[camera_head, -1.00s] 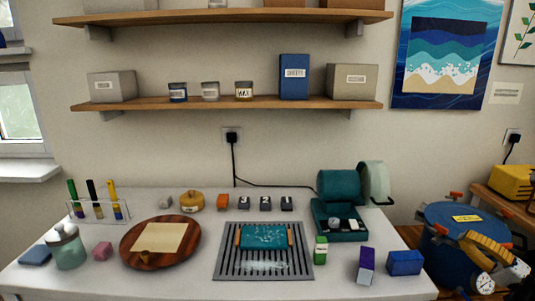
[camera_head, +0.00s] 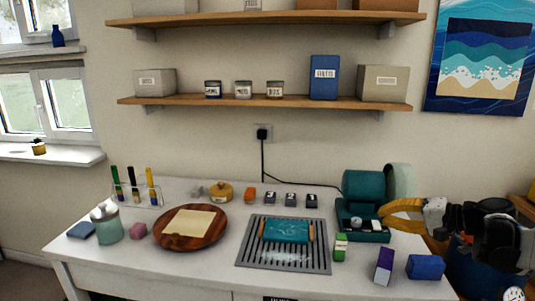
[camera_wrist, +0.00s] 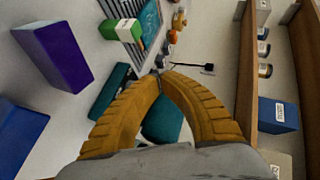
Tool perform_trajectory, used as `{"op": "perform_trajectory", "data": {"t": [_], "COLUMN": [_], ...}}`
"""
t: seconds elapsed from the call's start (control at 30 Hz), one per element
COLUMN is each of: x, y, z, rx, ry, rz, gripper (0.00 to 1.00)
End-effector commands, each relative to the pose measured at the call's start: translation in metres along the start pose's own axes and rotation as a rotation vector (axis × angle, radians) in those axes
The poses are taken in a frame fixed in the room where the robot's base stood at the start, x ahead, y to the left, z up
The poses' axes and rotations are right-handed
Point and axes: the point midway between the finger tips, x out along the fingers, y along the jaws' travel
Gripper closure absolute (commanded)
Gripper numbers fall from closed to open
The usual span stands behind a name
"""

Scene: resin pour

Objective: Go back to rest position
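My gripper (camera_head: 388,206) has curved yellow fingers and is at the right of the head view, in front of the teal machine and above the right end of the white table. In the wrist view my gripper (camera_wrist: 160,76) has its fingertips together with nothing visible between them. The teal machine (camera_head: 362,186) is partly hidden behind the fingers in the wrist view. My dark wrist covers much of the blue pot (camera_head: 470,283) at the right edge.
A purple box (camera_head: 384,267), a blue box (camera_head: 426,267) and a green-and-white box (camera_head: 340,247) stand on the table's right part. A grey slotted tray (camera_head: 285,263) holds a teal panel. A round wooden board (camera_head: 163,237) lies left. Wooden shelves (camera_head: 225,101) hang behind.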

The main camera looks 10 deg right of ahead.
Motion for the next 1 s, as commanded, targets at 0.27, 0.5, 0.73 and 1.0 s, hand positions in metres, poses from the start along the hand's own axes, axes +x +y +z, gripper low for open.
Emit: {"op": "perform_trajectory", "data": {"t": [0.27, 0.5, 0.73, 1.0], "x": [0.034, 0.005, -0.023, -0.030], "y": [-0.038, -0.023, -0.001, 0.006], "z": [0.160, 0.269, 0.316, 0.323], "rx": [-0.205, -0.508, -0.773, -0.850], "ry": [-0.118, -0.140, -0.116, -0.102], "rz": [0.382, 0.636, 0.754, 0.779], "gripper": [1.00, 1.00, 1.00, 1.00]}}
